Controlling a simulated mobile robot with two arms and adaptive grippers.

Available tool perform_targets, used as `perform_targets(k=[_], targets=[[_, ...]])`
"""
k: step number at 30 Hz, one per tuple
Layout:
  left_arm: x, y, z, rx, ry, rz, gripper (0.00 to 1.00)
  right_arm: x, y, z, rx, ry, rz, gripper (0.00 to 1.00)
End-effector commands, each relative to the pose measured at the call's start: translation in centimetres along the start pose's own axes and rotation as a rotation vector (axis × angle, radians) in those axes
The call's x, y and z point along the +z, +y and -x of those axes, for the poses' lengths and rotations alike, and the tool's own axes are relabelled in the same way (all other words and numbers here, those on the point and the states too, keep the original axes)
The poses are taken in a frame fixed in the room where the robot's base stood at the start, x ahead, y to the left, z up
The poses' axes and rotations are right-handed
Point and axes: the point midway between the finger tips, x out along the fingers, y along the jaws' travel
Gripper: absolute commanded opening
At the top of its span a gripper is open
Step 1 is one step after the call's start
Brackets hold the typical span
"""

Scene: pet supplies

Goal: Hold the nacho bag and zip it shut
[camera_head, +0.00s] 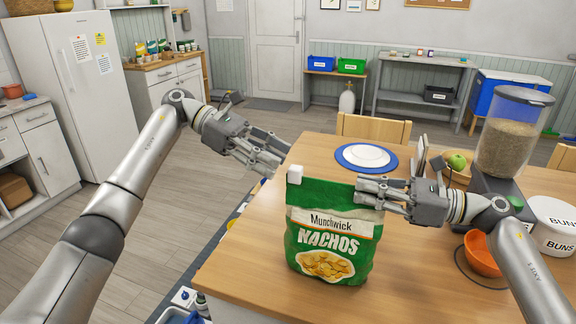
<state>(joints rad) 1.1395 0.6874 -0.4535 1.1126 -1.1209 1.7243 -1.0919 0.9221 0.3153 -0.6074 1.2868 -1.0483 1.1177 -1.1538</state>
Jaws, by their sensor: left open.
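The green nacho bag (318,240), labelled "Munchwick Nachos", stands upright on the wooden table. A small white block, seemingly the zip slider (294,174), sits at its top left corner. My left gripper (277,160) is open and empty, above and to the left of the slider, apart from it in the picture. My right gripper (361,192) is at the bag's top right corner, its fingers pointing left and covering that corner. Whether its fingers are closed on the bag's edge is hard to tell.
A blue plate with a white plate (366,155) lies behind the bag. On the right are a food dispenser (508,135), a bowl with a green apple (457,162), an orange bowl (482,255) and a white "BUNS" tin (553,225). The table's left front is clear.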

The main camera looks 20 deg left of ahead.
Motion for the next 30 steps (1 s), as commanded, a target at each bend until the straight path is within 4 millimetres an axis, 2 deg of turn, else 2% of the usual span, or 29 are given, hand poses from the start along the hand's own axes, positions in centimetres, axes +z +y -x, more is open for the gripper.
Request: perform_targets(k=[1, 6, 12, 26, 30], targets=[[0.0, 0.1, 1.3, 0.005, 0.0, 0.0, 0.43, -0.8, 0.0, 0.0, 0.001, 0.014, -0.007, 0.0], [0.0, 0.0, 4.7, 0.004, -0.001, -0.001, 0.43, -0.8, 0.0, 0.0, 0.001, 0.014, -0.007, 0.0], [0.0, -0.1, 6.7, 0.002, 0.0, -0.002, 0.43, -0.8, 0.0, 0.0, 0.001, 0.014, -0.007, 0.0], [0.0, -0.1, 7.1, 0.001, 0.0, -0.002, 0.43, -0.8, 0.0, 0.0, 0.001, 0.014, -0.007, 0.0], [0.0, -0.1, 7.1, 0.001, 0.0, -0.001, 0.43, -0.8, 0.0, 0.0, 0.001, 0.013, -0.007, 0.19]])
